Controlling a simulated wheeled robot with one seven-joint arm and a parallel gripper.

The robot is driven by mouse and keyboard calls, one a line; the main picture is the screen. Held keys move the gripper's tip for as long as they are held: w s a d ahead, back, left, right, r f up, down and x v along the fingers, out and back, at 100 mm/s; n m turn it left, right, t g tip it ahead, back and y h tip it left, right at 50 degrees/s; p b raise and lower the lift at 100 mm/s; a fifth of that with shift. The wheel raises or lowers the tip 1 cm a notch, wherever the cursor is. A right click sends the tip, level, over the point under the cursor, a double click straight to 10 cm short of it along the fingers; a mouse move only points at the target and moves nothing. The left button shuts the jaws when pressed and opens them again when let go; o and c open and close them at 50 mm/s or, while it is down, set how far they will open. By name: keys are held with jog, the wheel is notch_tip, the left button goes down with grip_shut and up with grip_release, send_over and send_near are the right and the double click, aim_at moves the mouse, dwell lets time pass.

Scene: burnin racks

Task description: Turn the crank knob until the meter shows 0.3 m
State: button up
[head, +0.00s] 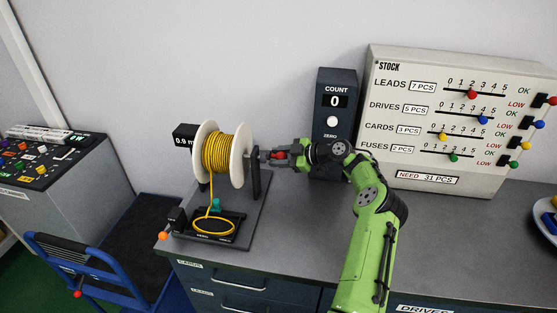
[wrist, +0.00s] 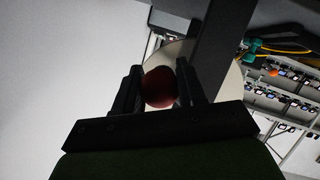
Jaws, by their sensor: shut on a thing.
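A white spool wound with yellow cable (head: 222,154) stands on a dark stand at the left of the counter. The meter (head: 184,137) behind it is a black box reading 0.9 m, its right edge hidden by the spool. My gripper (head: 277,155) reaches in from the right and is shut on the red crank knob (head: 281,155) beside the spool. In the wrist view the knob (wrist: 159,87) is a dark red ball between my two fingers (wrist: 160,90), with the pale spool flange (wrist: 178,52) behind it.
A yellow coil (head: 213,226) lies on the stand's base below the spool. A dark COUNT box (head: 334,120) reading 0 stands behind my wrist. A STOCK board (head: 455,125) leans at the back right. A blue cart (head: 75,255) is at the lower left. The counter's right part is mostly clear.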

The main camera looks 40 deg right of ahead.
jog(key=shift+a+r, duration=0.15)
jog(key=shift+a, duration=0.05)
jog(key=shift+w+d+r+p, duration=0.15)
jog(key=shift+r+p, duration=0.35)
jog(key=shift+r, duration=0.15)
jog(key=shift+w+d+r+p, duration=0.1)
jog(key=shift+w+r+p, duration=0.05)
jog(key=shift+r+p, duration=0.4)
jog(key=shift+f, duration=0.1)
